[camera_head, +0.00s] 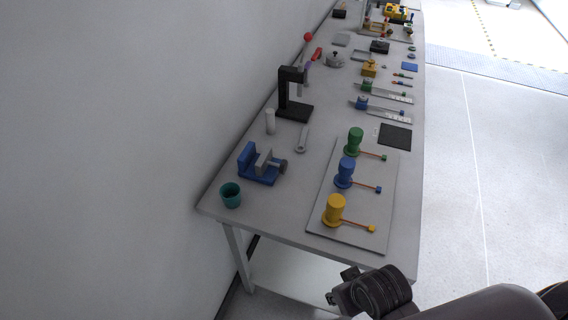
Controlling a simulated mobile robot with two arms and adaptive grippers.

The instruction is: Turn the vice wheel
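A vice with a blue body (262,178) and a grey jaw stands near the left edge of the workbench (290,222), towards its near end. Its small grey wheel (283,166) is on the right side of the vice, facing right. My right arm comes in from the lower right. Its gripper (335,289) is in front of the bench's near edge and well away from the vice. The fingers are small and partly hidden, so I cannot tell whether it is open or shut. My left gripper is not in view.
A teal cup (231,195) stands near the vice. A grey board (372,210) with green, blue and yellow cylinders lies to its right. A white wall borders the bench's left side.

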